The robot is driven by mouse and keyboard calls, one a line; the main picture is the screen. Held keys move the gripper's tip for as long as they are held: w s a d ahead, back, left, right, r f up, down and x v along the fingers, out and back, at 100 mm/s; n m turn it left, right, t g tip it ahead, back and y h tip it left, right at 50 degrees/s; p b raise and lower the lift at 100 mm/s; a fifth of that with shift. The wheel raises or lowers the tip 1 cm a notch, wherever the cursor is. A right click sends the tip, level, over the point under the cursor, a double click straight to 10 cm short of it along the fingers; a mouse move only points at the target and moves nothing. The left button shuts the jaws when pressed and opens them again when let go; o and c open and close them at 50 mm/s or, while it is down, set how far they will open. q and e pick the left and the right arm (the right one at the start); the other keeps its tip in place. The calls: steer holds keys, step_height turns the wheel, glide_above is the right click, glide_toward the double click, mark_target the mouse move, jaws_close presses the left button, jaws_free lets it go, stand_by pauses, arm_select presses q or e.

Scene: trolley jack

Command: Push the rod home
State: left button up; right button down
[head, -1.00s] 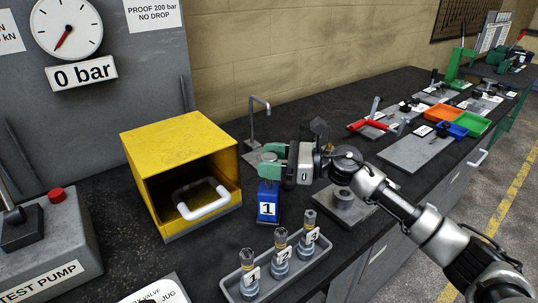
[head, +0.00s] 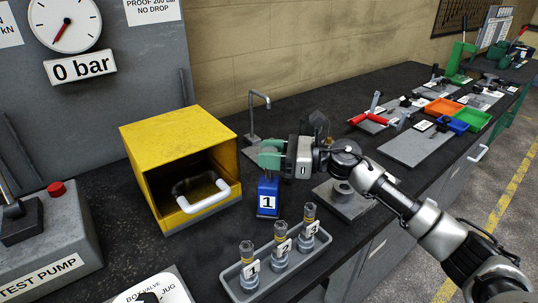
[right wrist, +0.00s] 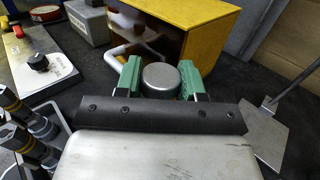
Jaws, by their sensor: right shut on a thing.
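My right gripper (head: 268,156) is shut on the top of the rod, just above the blue body (head: 268,197) labelled 1. In the right wrist view the rod's round silver top (right wrist: 161,77) sits between the two green fingers. In the head view the fingers hide most of the rod, so I cannot tell how much of it stands out of the blue body. The blue body stands upright on the bench. My left gripper is not in view.
A yellow open-fronted box (head: 180,146) with a white handle stands left of the blue body. A grey tray (head: 275,262) with several numbered cartridges lies in front. A thin grey stand (head: 253,125) is behind. The gauge (head: 64,25) reads 0 bar.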

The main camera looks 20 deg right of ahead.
mark_target(269, 181)
step_height(269, 181, down, 6)
steer(key=b, duration=0.5)
steer(key=shift+s+a+r, duration=0.1)
steer(key=shift+a+r, duration=0.05)
steer(key=c, duration=0.7)
jaws_free()
steer(key=shift+r, duration=0.1)
steer(key=shift+b+v, duration=1.5)
steer(key=shift+v, duration=3.95)
